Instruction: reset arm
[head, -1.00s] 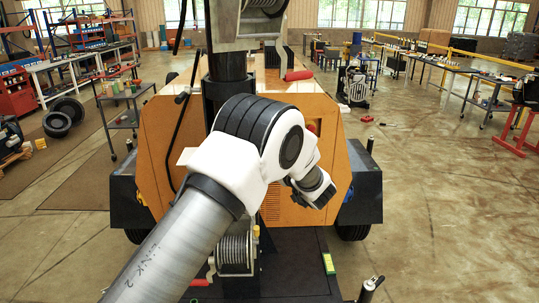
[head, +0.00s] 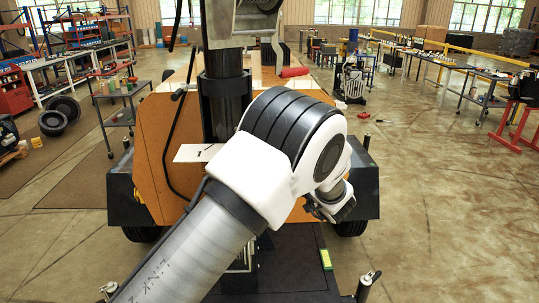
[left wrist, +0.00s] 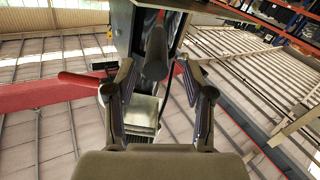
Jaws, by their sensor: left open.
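My left arm comes in from the lower left of the head view, in front of the orange light tower (head: 160,130). My left gripper (head: 330,205) is small and dark at its far end, partly hidden by the wrist. In the left wrist view the left gripper (left wrist: 156,63) has its two fingers spread apart with nothing held. The dark mast (head: 226,95) rises behind the arm. A red handle (head: 293,72) sticks out to its right; a red handle (left wrist: 78,80) also shows left of the fingers in the left wrist view. My right gripper is not in view.
A white plate (head: 197,153) is on the tower's front, left of my arm. A grey cart (head: 118,100) and tyres (head: 60,117) stand at the left. Workbenches (head: 480,95) line the right. The floor at the right is mostly clear.

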